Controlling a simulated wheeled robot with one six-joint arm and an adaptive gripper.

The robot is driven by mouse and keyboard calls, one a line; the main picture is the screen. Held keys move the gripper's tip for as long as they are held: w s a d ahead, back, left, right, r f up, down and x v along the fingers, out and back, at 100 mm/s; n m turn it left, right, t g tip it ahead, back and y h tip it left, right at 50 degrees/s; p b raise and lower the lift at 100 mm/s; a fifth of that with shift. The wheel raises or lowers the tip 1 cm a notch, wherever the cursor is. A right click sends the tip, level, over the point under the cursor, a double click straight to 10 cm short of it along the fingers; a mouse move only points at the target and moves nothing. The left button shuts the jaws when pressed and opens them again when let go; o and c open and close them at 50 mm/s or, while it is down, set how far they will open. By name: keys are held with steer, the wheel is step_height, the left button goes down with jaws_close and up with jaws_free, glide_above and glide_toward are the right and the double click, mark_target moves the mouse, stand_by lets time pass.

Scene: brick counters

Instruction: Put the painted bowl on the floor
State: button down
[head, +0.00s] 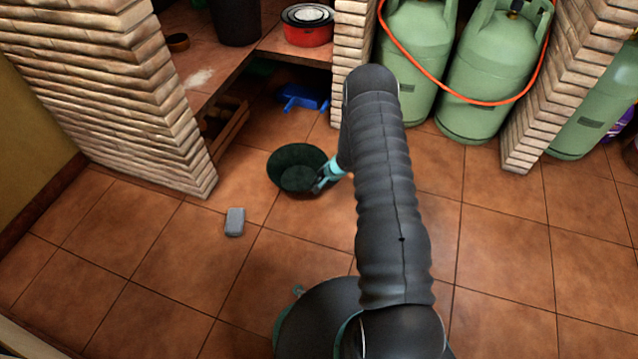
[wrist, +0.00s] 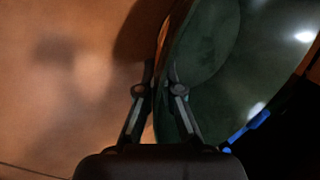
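The painted bowl (head: 297,160) is dark green and round, seen in the head view above or on the tiled floor left of my arm. I cannot tell whether it touches the floor. My gripper (head: 322,184) is at its right front edge. In the wrist view the bowl (wrist: 205,85) fills the right side, tilted in the picture, with a brown outer edge. The fingers of my gripper (wrist: 160,82) are close together on either side of the bowl's rim, shut on it. The bowl's underside is hidden.
The tiled floor (head: 490,260) is broadly clear. A grey block (head: 235,222) lies on it, left of the bowl. A blue object (head: 302,97) lies behind the bowl. Brick pillars (head: 130,110) and green gas cylinders (head: 492,75) border the floor; a red pot (head: 307,32) stands on the counter.

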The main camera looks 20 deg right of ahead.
steer(key=shift+f, duration=0.1)
steer(key=c, duration=1.3)
jaws_free()
